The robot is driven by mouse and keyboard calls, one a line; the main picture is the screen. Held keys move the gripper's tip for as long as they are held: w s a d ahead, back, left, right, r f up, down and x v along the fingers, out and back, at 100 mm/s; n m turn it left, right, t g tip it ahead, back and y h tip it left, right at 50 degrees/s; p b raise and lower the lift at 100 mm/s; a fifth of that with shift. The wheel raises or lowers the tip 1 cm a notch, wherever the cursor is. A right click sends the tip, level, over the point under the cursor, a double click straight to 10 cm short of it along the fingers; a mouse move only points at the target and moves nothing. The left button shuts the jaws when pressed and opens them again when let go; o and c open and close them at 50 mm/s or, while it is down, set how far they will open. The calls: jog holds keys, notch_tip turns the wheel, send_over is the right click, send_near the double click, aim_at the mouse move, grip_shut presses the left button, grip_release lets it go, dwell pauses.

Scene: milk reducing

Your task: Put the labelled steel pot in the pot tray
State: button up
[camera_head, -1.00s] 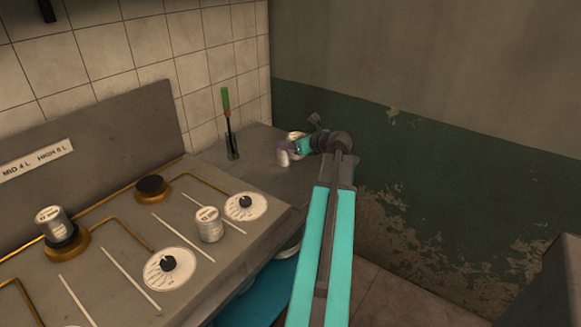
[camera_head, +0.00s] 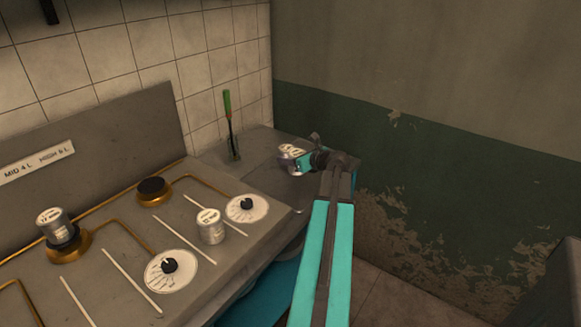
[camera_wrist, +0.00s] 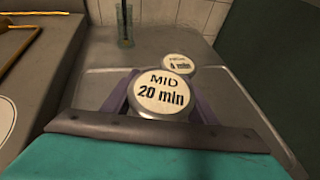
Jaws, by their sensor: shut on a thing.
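My gripper (camera_head: 303,160) is over the grey metal surface right of the stove. In the wrist view its two purple fingers are shut on a round steel pot (camera_wrist: 162,94) whose white top reads "MID 20 min". A second round pot (camera_wrist: 194,65), labelled "HIGH 4 min", is just beyond it; I cannot tell whether they touch. The fingers and held pot hide part of the surface.
Another labelled pot (camera_head: 210,227) stands on the stove front between two dials. One more (camera_head: 54,225) is on a brass burner (camera_head: 68,247). A green-handled tool stands in a holder (camera_head: 233,147) by the tiled wall. A green-grey wall (camera_head: 420,165) closes the right side.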

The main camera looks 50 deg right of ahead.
jog(key=shift+f, duration=0.2)
jog(key=shift+f, duration=1.75)
jog(key=shift+f, duration=0.15)
jog(key=o, duration=1.2)
jog(key=v, duration=1.2)
jog(key=shift+b, duration=0.35)
jog(key=shift+s, duration=0.1)
